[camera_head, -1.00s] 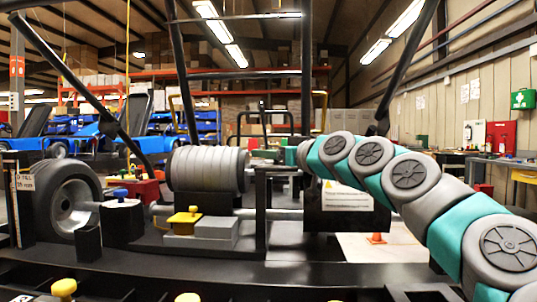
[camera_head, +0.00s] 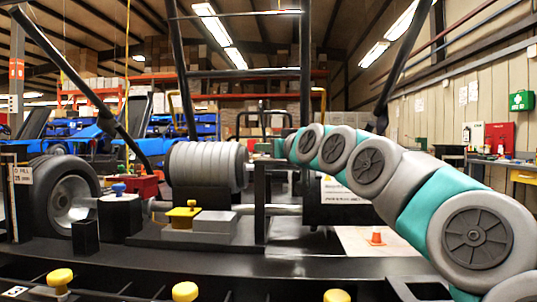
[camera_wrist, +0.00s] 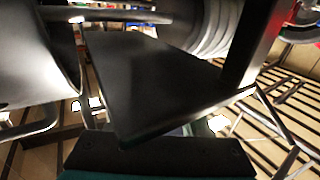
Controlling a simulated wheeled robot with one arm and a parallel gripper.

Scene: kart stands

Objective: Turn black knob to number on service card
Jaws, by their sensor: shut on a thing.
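A white service card (camera_head: 22,175) at the far left in the head view reads something like "D FILL 25 mm". A second white card (camera_head: 343,191) with print hangs on a dark panel and is partly behind my arm. I cannot pick out the black knob. In the wrist view, the dark body of my gripper (camera_wrist: 158,158) runs along the bottom edge, with a black slab (camera_wrist: 155,85) just beyond it. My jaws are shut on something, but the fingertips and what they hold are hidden.
Ribbed grey cylinder (camera_head: 207,166), wheel (camera_head: 70,205) and yellow-topped block (camera_head: 182,215) stand on the kart stand. Several yellow knobs (camera_head: 185,291) line its front rail. An orange cone (camera_head: 376,238) stands on the floor beyond. Metal tubes (camera_wrist: 110,15) surround the slab.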

